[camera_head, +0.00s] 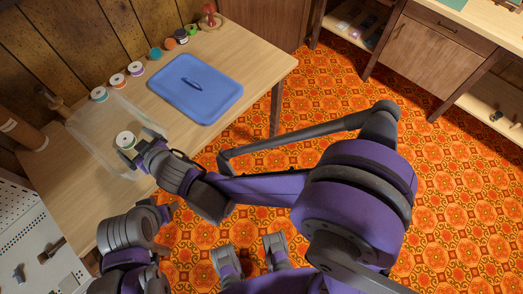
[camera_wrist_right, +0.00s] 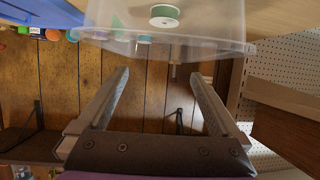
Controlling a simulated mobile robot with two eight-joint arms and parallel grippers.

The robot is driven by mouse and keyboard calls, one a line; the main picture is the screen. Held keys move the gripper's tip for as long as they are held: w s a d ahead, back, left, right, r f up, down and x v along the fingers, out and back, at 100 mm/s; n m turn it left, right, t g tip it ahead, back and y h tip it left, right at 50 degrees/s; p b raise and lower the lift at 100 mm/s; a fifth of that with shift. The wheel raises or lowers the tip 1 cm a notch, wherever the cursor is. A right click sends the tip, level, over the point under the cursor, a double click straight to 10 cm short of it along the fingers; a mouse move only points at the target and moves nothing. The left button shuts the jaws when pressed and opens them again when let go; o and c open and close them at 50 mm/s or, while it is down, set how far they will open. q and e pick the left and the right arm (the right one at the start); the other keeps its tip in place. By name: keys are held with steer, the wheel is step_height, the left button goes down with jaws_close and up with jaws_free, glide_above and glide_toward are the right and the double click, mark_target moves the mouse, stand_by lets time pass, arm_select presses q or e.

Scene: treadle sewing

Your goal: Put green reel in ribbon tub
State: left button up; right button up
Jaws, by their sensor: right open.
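The green reel (camera_head: 126,140), with a pale round end, appears inside the clear ribbon tub (camera_head: 84,127), near the tub's right side. In the right wrist view the reel (camera_wrist_right: 165,14) is beyond my fingertips, by the see-through tub (camera_wrist_right: 205,45). My right gripper (camera_head: 146,143) is beside the reel at the tub's right side; in its wrist view the jaws (camera_wrist_right: 160,75) are wide apart with nothing between them. My left arm's dark end parts show at the lower left, but its fingers are not clear.
A blue lid (camera_head: 213,95) with a dark handle lies flat on the wooden table (camera_head: 262,60). Several coloured reels (camera_head: 118,80) stand in a row along the back wall. A red pincushion-like thing (camera_head: 210,17) stands at the far end. Bare tabletop lies along the front edge.

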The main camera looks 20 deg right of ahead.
steer(key=s+d+m+g+h, duration=0.1)
steer(key=s+d+m+h, duration=0.15)
steer(key=d, duration=1.05)
steer(key=s+d+m+g+h, duration=0.1)
steer(key=d+m+h, duration=0.15)
steer(key=d, duration=1.05)
steer(key=s+d+f+m+g+h, duration=0.2)
steer(key=s+d+f+g, duration=0.1)
steer(key=s+d, duration=1)
steer(key=shift+s+d+g+h, duration=0.25)
steer(key=shift+s+g+h, duration=0.15)
steer(key=shift+s, duration=0.85)
